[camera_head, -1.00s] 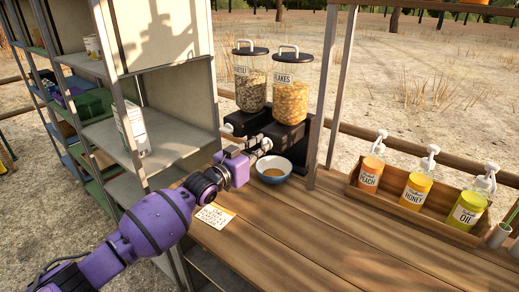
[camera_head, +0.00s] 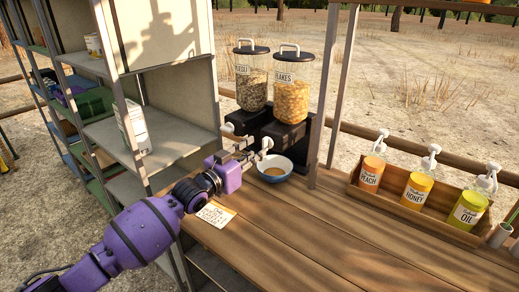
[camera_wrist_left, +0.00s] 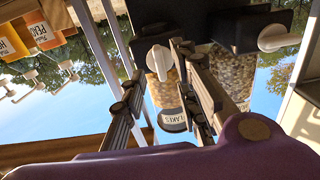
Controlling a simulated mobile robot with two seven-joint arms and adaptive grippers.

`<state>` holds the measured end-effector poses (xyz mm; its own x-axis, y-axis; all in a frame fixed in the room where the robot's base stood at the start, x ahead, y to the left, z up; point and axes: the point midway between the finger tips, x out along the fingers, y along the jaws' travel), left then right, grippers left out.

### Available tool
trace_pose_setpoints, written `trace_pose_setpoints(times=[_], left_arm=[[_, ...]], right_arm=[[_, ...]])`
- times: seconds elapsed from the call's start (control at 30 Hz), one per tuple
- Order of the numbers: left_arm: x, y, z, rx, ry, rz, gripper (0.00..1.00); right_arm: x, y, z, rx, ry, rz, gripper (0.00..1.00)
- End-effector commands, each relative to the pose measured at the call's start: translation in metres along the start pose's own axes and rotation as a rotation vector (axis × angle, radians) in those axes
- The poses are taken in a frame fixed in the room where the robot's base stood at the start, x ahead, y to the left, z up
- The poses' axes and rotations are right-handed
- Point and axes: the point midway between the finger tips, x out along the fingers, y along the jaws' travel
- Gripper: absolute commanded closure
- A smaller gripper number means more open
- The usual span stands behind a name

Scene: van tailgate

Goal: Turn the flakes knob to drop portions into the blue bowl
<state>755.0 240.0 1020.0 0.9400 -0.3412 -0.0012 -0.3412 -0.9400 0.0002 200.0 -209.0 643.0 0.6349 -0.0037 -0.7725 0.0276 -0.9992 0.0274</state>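The flakes dispenser (camera_head: 291,100) is a clear canister of golden flakes on a black base. Its white knob (camera_head: 266,143) sits low on the front and also shows in the left wrist view (camera_wrist_left: 159,62). The blue bowl (camera_head: 266,175), white inside, stands on the table below it, with a little brown content (camera_head: 274,171). My left gripper (camera_head: 256,147) is open and empty just in front of the flakes knob. In the wrist view the knob appears between the spread fingers, apparently clear of them. My right gripper is in no view.
The muesli dispenser (camera_head: 251,80) stands left of the flakes; its knob (camera_wrist_left: 279,38) shows in the wrist view. A paper card (camera_head: 215,214) lies on the table. A wooden tray (camera_head: 402,212) of labelled pump bottles is at right. The middle tabletop is clear.

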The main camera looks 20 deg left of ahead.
Motion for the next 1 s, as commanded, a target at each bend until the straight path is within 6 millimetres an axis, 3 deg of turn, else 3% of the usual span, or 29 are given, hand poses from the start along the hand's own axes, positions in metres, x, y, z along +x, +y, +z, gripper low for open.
trace_pose_setpoints(times=[0.2, 0.4, 1.0], left_arm=[[-0.049, 0.000, 0.002, 0.001, -0.002, 0.000, 0.72], [-0.076, 0.000, 0.001, 0.001, -0.001, 0.000, 0.72], [-0.083, 0.000, 0.000, 0.000, 0.000, 0.000, 0.72]], right_arm=[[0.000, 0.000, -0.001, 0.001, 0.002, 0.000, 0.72], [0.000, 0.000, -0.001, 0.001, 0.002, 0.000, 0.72], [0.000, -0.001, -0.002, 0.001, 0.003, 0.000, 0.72]])
